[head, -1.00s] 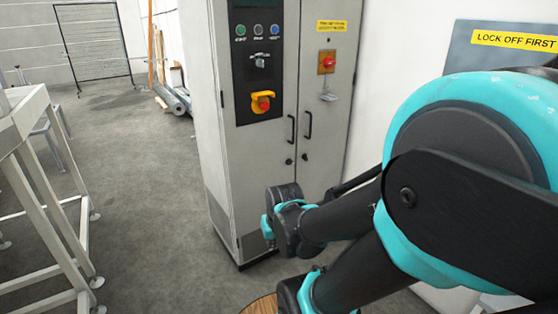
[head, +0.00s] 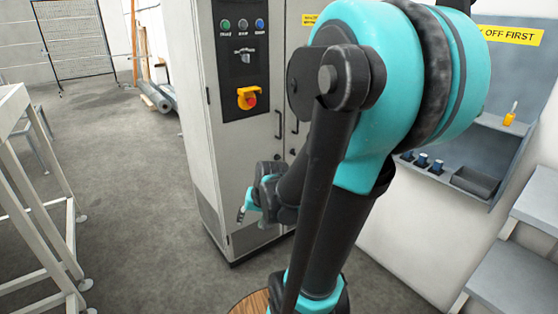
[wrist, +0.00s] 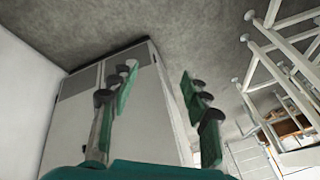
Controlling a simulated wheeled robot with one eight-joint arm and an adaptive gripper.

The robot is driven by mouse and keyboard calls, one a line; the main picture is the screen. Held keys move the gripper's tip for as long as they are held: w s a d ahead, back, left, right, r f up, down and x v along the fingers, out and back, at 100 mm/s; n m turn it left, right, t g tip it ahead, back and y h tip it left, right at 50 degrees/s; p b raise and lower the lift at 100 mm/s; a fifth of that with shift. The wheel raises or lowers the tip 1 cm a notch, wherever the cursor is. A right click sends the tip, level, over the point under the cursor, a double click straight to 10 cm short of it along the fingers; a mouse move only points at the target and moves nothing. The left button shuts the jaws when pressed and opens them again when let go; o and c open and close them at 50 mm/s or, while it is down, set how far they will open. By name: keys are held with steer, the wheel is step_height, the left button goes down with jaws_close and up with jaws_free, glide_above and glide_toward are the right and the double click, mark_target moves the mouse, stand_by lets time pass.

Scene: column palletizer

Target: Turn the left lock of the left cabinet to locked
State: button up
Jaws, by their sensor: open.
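The tall grey cabinet (head: 235,160) stands left of centre in the head view, with a black panel of buttons and a red-and-yellow rotary switch (head: 247,98). A dark handle (head: 279,124) is on its left door. A small dark lock (head: 277,157) shows faintly below that handle, close to my wrist; which way it is turned cannot be told. My gripper (head: 243,212) is in front of the lower left door, below the lock. In the wrist view my gripper (wrist: 155,100) is open with nothing between its fingers, and the cabinet (wrist: 85,120) shows behind them.
My arm hides much of the right door. At right is a grey wall station with a yellow sign (head: 512,35), a tray (head: 475,182) and small blue-topped items. Grey steps (head: 515,270) stand at lower right. A white frame (head: 40,190) is at left, with open floor before the cabinet.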

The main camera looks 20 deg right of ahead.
steer(key=w+d+r+m+t+y, duration=0.1)
steer(key=w+d+m+t+y, duration=0.15)
steer(key=w+m, duration=0.95)
steer(key=m+t, duration=1)
steer(key=m, duration=0.7)
glide_toward(275, 158)
steer(key=w, duration=0.8)
steer(key=shift+w+f, duration=0.2)
steer(key=c, duration=1.1)
steer(key=shift+c, duration=0.2)
